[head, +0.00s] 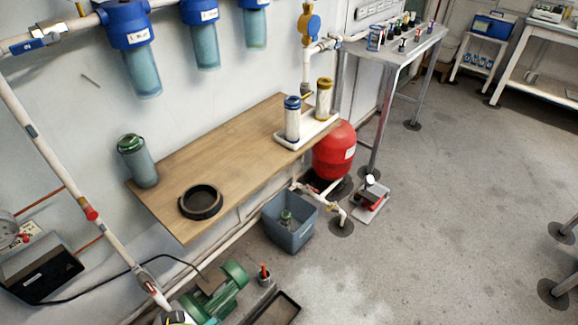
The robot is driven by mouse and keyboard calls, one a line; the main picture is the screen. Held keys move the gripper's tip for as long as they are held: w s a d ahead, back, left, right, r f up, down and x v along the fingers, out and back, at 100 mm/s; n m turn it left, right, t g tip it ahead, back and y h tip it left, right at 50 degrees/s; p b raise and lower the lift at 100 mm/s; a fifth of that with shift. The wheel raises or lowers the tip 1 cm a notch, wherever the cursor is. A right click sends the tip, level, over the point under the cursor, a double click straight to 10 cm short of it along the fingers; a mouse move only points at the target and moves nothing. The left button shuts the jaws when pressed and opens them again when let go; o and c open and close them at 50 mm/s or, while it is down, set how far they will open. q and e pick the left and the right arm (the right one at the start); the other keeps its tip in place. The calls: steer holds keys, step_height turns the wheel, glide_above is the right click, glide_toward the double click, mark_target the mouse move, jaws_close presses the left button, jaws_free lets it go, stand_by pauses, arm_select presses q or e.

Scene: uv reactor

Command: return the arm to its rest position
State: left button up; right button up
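Neither of my arms nor grippers shows in the head view, so I cannot see what they hold or whether they are open. A wooden bench (215,150) runs along the wall. On it stand a clear canister with a green cap (138,160), a black ring (201,202) lying flat, and a white tray (318,133). The tray bears a blue-capped cartridge (292,118) and a yellow-capped cartridge (324,98).
Blue-headed filter housings (128,45) hang on the wall. Below the bench are a grey bin (288,222), a red tank (334,150) and a green pump (218,290). A metal table (400,48) with small bottles stands behind.

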arm_select(q)
step_height(320, 180, down, 21)
steer(key=s+g, duration=0.1)
steer(key=s, duration=0.1)
steer(key=s+a+f+g, duration=0.1)
steer(key=s+a+f, duration=0.1)
steer(key=s+f, duration=1.3)
steer(key=shift+a+f+m+b, duration=0.25)
steer(key=shift+a+m+b, duration=0.05)
steer(key=shift+a+b, duration=0.1)
